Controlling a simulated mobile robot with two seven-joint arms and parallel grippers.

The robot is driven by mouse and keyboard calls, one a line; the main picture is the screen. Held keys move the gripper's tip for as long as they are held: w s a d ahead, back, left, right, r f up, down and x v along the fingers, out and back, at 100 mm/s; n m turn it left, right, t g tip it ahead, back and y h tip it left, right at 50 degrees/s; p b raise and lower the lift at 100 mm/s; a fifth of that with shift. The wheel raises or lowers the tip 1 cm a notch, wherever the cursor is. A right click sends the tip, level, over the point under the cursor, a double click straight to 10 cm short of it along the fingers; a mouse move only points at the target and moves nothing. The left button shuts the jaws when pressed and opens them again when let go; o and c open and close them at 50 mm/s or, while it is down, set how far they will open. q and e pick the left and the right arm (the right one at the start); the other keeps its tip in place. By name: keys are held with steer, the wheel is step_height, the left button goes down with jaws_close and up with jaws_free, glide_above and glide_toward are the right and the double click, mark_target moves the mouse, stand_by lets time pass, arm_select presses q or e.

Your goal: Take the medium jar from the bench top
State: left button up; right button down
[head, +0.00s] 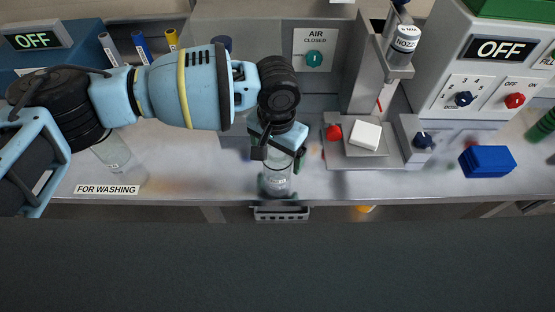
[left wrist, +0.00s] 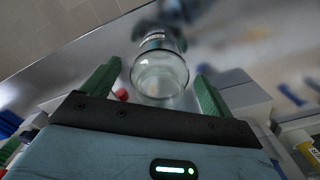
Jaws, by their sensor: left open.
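A clear glass jar (head: 277,180) with a small pale label stands near the bench top's front edge. In the left wrist view the jar (left wrist: 160,74) appears between my two green fingers, with a gap on each side. My left gripper (head: 278,172) is open, reaching down around the jar from above. It also shows in the left wrist view (left wrist: 158,70). Another clear jar (head: 112,152) stands at the left, partly behind my left arm. The label text on the jar at my gripper is too small to read. My right gripper is not in view.
A "FOR WASHING" label (head: 107,189) lies on the front left of the bench top (head: 200,180). Right of the gripper is a tray with a white block (head: 363,135) and red knob (head: 333,132). A blue block (head: 487,161) is farther right.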

arm_select(q)
step_height(320, 180, down, 2)
steer(key=c, duration=1.2)
steer(key=shift+o, duration=0.2)
steer(key=shift+r, duration=0.2)
steer(key=shift+r, duration=0.6)
step_height(320, 180, up, 2)
steer(key=shift+d+r, duration=0.15)
steer(key=s+d+r, duration=0.1)
steer(key=s+d, duration=0.7)
steer(key=d, duration=0.5)
steer(key=shift+s+d+b, duration=0.15)
steer(key=shift+s+b, duration=0.1)
steer(key=shift+b, duration=0.15)
